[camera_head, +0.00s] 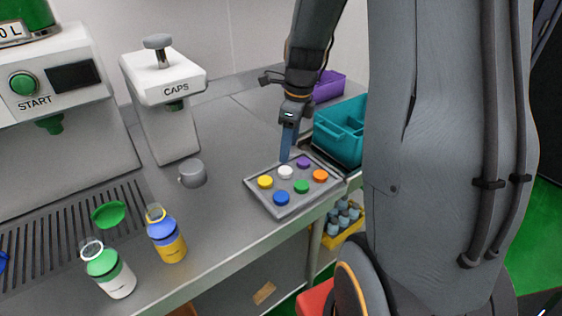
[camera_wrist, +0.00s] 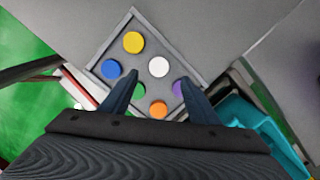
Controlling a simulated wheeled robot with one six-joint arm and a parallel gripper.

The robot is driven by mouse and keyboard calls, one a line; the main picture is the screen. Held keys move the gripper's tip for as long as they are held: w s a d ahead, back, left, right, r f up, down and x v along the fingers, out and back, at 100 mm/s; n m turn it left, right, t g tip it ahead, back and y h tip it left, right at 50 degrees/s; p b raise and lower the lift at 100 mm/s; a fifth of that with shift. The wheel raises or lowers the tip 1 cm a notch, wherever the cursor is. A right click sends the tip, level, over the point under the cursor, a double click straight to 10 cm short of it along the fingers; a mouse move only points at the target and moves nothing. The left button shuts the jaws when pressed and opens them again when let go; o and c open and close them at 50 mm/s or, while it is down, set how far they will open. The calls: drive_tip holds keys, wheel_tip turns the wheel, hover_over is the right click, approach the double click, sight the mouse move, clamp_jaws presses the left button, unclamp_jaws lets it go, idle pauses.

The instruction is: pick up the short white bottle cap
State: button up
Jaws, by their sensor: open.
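The short white bottle cap (camera_head: 286,172) lies in a grey tray (camera_head: 279,212) among several coloured caps. It also shows in the wrist view (camera_wrist: 158,67), a little beyond my fingertips and between their lines. My gripper (camera_head: 286,158) points down just above the tray, close to the white cap in the head view. In the wrist view my gripper (camera_wrist: 160,84) has its two blue fingers apart with nothing held between them.
Yellow (camera_head: 265,181), blue (camera_head: 281,198), green (camera_head: 301,187), orange (camera_head: 320,176) and purple (camera_head: 303,162) caps surround the white one. A teal bin (camera_head: 338,133) stands right of the tray. Two filled bottles, the caps machine (camera_head: 165,90) and a grey cylinder (camera_head: 193,174) stand left.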

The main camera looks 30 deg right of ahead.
sight(286, 170)
drive_tip(key=shift+w+d+f+m, duration=0.1)
drive_tip(key=shift+w+f+m, duration=0.05)
drive_tip(key=shift+m, duration=0.15)
drive_tip(key=shift+w+a+f, duration=0.1)
drive_tip(key=shift+f, duration=0.5)
drive_tip(key=shift+w+a+f, duration=0.1)
drive_tip(key=shift+f, duration=0.45)
drive_tip(key=shift+s+a+f+p, duration=0.15)
drive_tip(key=shift+f+p, duration=0.85)
drive_tip(key=shift+f, duration=1.6)
drive_tip(key=c, duration=1.1)
